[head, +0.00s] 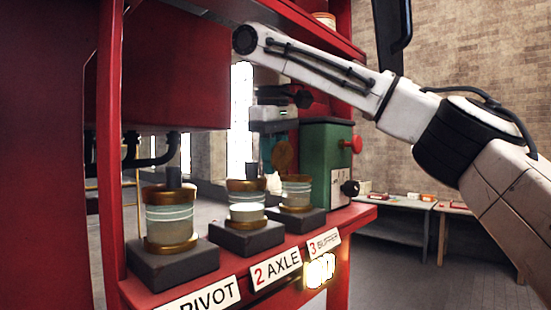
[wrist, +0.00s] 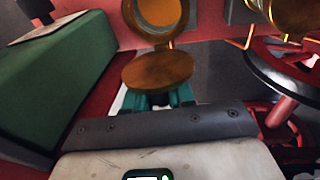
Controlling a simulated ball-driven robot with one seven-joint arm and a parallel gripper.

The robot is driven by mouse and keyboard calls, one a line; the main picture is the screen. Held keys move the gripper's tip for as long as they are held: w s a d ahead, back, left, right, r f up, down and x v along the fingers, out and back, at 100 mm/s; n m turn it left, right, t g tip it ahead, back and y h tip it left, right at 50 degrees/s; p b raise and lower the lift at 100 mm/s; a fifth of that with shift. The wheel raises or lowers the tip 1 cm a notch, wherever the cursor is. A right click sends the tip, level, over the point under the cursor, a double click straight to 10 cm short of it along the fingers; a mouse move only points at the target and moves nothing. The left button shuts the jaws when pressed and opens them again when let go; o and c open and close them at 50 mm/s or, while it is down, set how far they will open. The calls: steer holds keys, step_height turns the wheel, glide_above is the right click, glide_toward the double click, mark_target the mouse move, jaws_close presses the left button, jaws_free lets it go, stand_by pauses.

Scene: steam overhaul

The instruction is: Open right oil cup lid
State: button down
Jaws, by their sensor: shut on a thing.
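The right oil cup (head: 296,193), number 3, is a banded glass cup with brass rims on a dark block. Its brass-brown lid (head: 284,155) stands raised above the rim in the head view. In the wrist view the round lid (wrist: 158,70) is swung away from the cup's open mouth (wrist: 160,12), joined by a small hinge. My gripper (wrist: 158,95) has its teal fingers shut on the lid's near edge.
The PIVOT cup (head: 171,222) and AXLE cup (head: 247,205) stand to the left on the red shelf. A green box (head: 327,165) with a red knob is close on the right. A red wheel (wrist: 282,125) shows at right in the wrist view.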

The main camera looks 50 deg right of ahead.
steer(key=c, duration=1.1)
jaws_free()
steer(key=shift+w, duration=0.1)
steer(key=shift+o, duration=0.2)
